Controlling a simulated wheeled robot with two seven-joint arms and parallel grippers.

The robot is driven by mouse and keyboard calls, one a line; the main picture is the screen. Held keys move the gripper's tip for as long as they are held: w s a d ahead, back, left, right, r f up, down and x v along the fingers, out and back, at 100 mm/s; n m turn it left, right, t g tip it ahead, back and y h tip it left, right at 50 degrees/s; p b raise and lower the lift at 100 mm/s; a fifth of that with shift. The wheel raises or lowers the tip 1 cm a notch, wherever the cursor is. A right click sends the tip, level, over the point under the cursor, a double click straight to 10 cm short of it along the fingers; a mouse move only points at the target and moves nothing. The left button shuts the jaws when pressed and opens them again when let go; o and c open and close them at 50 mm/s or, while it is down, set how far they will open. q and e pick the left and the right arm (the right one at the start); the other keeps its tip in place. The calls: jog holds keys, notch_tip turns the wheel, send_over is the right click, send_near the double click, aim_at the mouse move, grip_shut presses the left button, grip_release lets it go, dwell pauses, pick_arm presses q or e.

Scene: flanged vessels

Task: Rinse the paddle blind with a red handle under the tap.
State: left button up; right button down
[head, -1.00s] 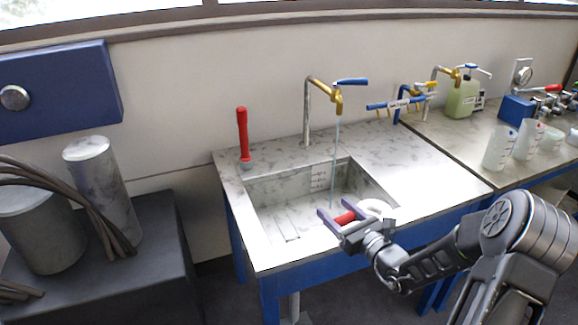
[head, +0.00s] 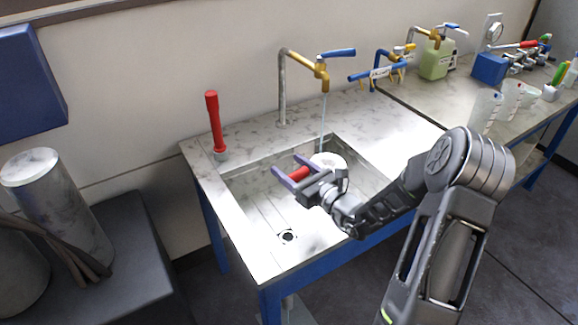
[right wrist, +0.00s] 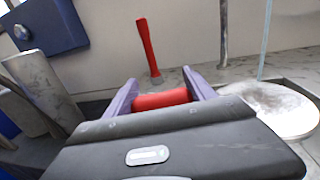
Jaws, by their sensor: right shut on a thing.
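The paddle blind has a red handle (head: 299,174) and a pale round disc (head: 328,160). My right gripper (head: 293,172) is shut across the handle and holds the blind over the sink (head: 262,216). The handle (right wrist: 161,99) and the broad disc (right wrist: 275,108) also show in the right wrist view. The brass-coloured tap (head: 322,76) with a blue lever runs a thin stream of water (head: 323,122). The stream meets the disc's far edge in both views; I cannot tell if it strikes it or passes behind. My left gripper is out of view.
A red upright tool (head: 215,122) stands at the sink's back left corner. Beakers (head: 485,110), a green bottle (head: 435,62) and a blue box (head: 489,68) stand on the right bench. Grey cylinders (head: 60,205) stand at left.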

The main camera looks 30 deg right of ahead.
jog(key=shift+w, duration=0.2)
jog(key=w+d+f+b, duration=0.2)
jog(key=w+d+b, duration=0.3)
jog(key=w, duration=0.6)
jog(key=shift+w+d+f, duration=0.25)
jog(key=shift+d+f, duration=0.05)
jog(key=shift+d, duration=0.95)
jog(key=shift+s+d, duration=0.1)
jog(key=shift+d, duration=0.1)
jog(key=shift+s+d, duration=0.2)
jog(key=shift+d, duration=0.15)
jog(key=shift+w+a, duration=0.1)
jog(key=shift+a, duration=0.05)
jog(key=shift+w+a+b, duration=0.2)
jog(key=shift+a+b, duration=0.2)
jog(key=shift+b, duration=0.05)
jog(key=shift+d, duration=0.1)
dwell(0.6)
